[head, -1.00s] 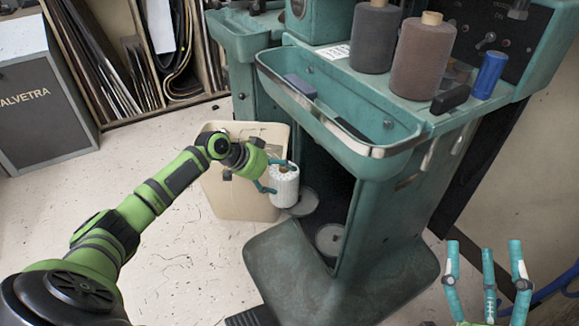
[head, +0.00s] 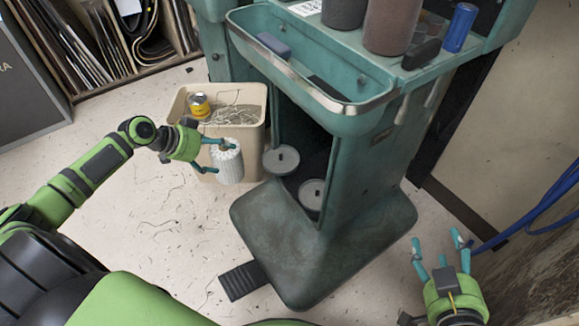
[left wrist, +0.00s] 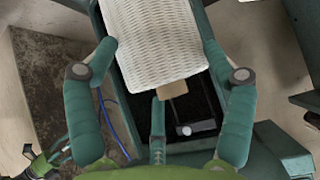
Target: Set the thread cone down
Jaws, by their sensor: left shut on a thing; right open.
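The white thread cone (head: 228,163) is upright in my left gripper (head: 212,157) in the head view, beside the front right of the beige bin. In the left wrist view the white wound cone (left wrist: 155,45) fills the space between the teal fingers of my left gripper (left wrist: 157,85), and its brown core end points toward the palm. My left gripper is shut on it. Whether the cone's base touches anything is hard to tell. My right gripper (head: 441,255) is open and empty at the lower right of the head view.
The beige bin (head: 250,140) holds thread scraps and a yellow can (head: 199,106). A dark pedal (head: 243,281) lies in front.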

